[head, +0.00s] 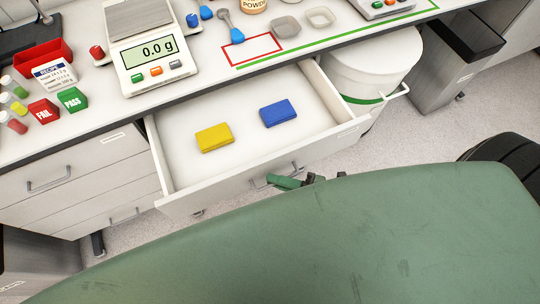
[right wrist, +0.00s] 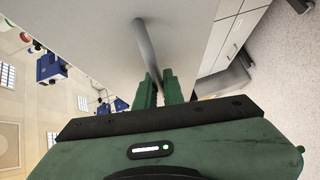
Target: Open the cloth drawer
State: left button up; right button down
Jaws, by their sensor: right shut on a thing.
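The cloth drawer (head: 222,191) is pulled well out from under the bench in the head view. A yellow folded cloth (head: 214,138) and a blue folded cloth (head: 278,113) lie apart inside it. My right gripper (head: 292,181) is at the drawer's front, shut on the drawer's grey bar handle (head: 262,183). In the right wrist view, the green fingers (right wrist: 158,88) close around the handle (right wrist: 147,48), with the pale drawer front behind it. My green right arm hides the floor in front of the drawer. My left gripper is not in view.
The bench top (head: 210,75) holds a scale (head: 155,75), a red bin (head: 42,62), small bottles and blocks. Closed drawers (head: 85,180) are at left. A white bucket (head: 380,75) stands right of the open drawer, close to its side. Floor shows at right.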

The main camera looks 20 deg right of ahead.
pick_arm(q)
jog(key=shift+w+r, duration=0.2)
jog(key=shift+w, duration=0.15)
pick_arm(e)
jog(key=s, duration=0.4)
jog(key=shift+s+d, duration=0.1)
jog(key=shift+s, duration=0.15)
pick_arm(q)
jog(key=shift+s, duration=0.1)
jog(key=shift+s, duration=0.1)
pick_arm(e)
jog(key=c, duration=1.8)
grip_release()
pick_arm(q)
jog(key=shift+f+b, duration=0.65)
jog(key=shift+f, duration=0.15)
pick_arm(e)
jog(key=v, duration=0.7)
jog(key=shift+s+d, duration=0.3)
